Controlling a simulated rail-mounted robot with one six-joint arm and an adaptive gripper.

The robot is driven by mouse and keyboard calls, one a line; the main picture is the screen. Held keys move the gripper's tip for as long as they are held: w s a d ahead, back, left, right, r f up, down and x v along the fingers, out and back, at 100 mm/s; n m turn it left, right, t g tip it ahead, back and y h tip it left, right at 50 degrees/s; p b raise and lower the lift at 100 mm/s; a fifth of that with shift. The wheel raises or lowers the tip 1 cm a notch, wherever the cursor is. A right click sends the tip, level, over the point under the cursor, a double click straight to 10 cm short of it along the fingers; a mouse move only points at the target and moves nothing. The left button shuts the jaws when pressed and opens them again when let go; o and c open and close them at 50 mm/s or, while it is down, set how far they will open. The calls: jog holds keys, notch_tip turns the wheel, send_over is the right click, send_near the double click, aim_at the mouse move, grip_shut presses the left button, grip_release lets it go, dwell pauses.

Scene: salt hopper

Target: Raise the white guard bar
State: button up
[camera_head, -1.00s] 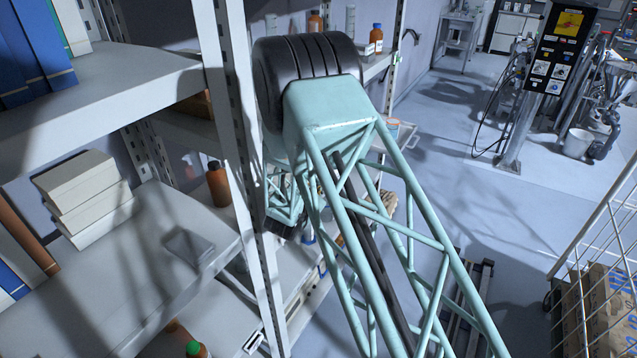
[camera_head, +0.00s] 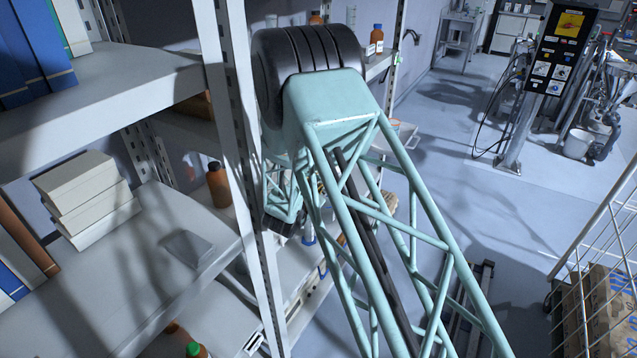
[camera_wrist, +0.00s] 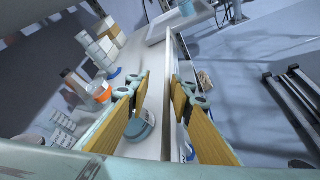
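In the wrist view a long white bar (camera_wrist: 168,110) runs along the front edge of a shelf and passes between the fingers of my gripper (camera_wrist: 161,80). It appears to be the guard bar. The two fingers with tan pads are apart, one on each side of the bar. I cannot tell whether either pad touches it. In the head view my arm hides the gripper and most of the bar.
Behind the bar the shelf holds white boxes (camera_wrist: 102,42), an orange-banded container (camera_wrist: 98,92) and a blue-lidded jar (camera_wrist: 138,127). A shelf upright (camera_head: 243,150) stands close left of my arm. A wire cage (camera_head: 605,245) is at right; open floor (camera_head: 490,215) lies between.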

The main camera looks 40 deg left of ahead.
notch_tip(320, 180, up, 9)
jog(key=shift+a, duration=0.2)
dwell(0.5)
dwell(0.6)
